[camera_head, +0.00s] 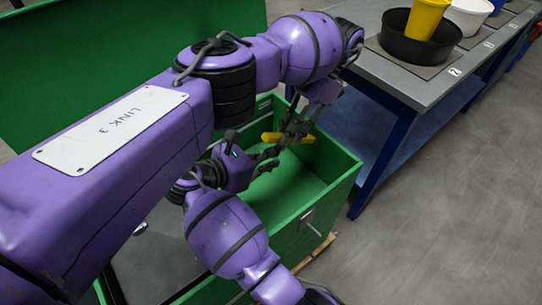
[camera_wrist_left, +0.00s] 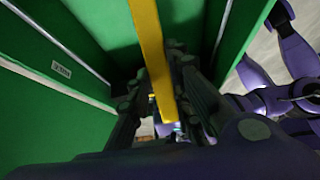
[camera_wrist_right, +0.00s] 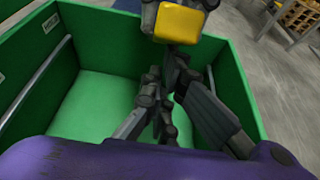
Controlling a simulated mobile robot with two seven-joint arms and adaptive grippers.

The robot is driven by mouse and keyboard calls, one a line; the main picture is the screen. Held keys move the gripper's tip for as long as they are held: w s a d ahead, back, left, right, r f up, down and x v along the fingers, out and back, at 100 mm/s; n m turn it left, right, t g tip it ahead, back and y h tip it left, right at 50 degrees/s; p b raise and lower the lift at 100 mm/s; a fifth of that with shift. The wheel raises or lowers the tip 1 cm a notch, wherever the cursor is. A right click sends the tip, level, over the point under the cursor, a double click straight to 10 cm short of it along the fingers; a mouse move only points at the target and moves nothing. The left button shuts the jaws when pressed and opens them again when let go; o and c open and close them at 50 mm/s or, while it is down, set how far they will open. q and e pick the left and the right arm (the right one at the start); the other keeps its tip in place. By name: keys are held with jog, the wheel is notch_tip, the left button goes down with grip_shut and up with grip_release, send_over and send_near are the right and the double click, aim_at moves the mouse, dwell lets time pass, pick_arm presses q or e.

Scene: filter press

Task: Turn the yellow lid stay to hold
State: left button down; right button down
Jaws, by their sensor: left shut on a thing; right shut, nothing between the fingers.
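The yellow lid stay (camera_head: 270,137) is a short bar near the green box's inner wall in the head view. In the left wrist view the stay (camera_wrist_left: 152,50) runs down between the fingers. My left gripper (camera_head: 296,128) is shut on it. In the right wrist view a blunt end of the stay (camera_wrist_right: 178,22) shows at the top, beside dark finger links. My right gripper (camera_head: 270,157) is shut and empty, just below and left of the stay over the box. Its fingers (camera_wrist_right: 163,115) are closed together in the right wrist view. The stay's pivot is not clear.
The green box (camera_head: 345,178) is open, and its inside looks empty where visible. A large green panel (camera_head: 50,60) stands behind my left arm. A blue-legged bench (camera_head: 415,85) at the right carries a black basin (camera_head: 395,45) with a yellow container (camera_head: 427,18). Floor at lower right is clear.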

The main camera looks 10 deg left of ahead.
pick_arm(q)
jog(key=shift+s+a+f, duration=0.1)
jog(key=shift+f, duration=0.1)
pick_arm(e)
jog(key=shift+w+d+r, duration=0.2)
jog(key=shift+w+r, duration=0.1)
jog(key=shift+r, duration=0.35)
pick_arm(q)
jog(key=c, duration=1.6)
grip_release()
jog(key=shift+r, duration=0.1)
pick_arm(e)
jog(key=shift+f, duration=0.1)
